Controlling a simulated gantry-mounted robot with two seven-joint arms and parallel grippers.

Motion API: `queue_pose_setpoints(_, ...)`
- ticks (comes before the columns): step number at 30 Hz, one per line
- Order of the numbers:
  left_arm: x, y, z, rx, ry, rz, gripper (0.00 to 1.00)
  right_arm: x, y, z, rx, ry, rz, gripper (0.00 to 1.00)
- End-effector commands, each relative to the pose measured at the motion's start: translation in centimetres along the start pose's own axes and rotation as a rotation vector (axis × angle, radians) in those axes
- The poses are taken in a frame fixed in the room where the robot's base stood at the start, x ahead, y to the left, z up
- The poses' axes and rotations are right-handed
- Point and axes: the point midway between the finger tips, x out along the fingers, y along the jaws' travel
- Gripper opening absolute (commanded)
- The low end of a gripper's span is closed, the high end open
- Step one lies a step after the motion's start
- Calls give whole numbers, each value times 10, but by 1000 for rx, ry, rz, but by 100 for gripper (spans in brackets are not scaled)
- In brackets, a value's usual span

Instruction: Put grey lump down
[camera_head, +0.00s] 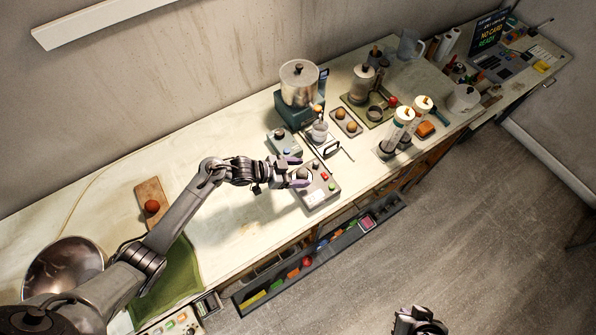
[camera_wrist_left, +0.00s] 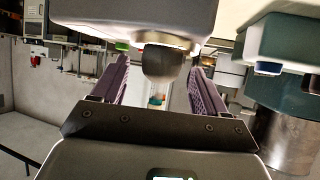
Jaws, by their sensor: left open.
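The grey lump (camera_wrist_left: 163,62) is a rounded, dull grey piece between the two purple-lined fingers of my left gripper (camera_wrist_left: 160,72) in the left wrist view. It appears to touch the pale top of a grey box, which shows upside down there (camera_wrist_left: 130,14). A gap shows between the lump and each finger. In the head view my left gripper (camera_head: 297,172) is open at the left end of the grey control box (camera_head: 319,191), which has red and green buttons. The lump is small and partly hidden there. My right gripper (camera_head: 420,321) is at the bottom edge, its jaws unclear.
A teal-based machine with a metal pot (camera_head: 299,84) stands behind the box. A small grey-blue unit (camera_head: 284,142) and a cup (camera_head: 318,132) are close by. White bottles (camera_head: 401,122) stand to the right.

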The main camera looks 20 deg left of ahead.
Motion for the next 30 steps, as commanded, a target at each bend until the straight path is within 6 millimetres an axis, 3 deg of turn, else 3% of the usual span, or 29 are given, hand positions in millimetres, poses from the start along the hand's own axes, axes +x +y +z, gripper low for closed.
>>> queue_pose_setpoints(5, -16, 0, 0, 1, -1, -1, 74, -2, 0, 0, 0, 0, 0, 0)
queue_pose_setpoints(21, -105, 0, 0, 1, -1, 0, 74, -3, 0, -1, 0, 0, 0, 0)
queue_pose_setpoints(30, -116, 5, 0, 9, -14, -19, 74, -2, 0, -1, 1, 0, -1, 0)
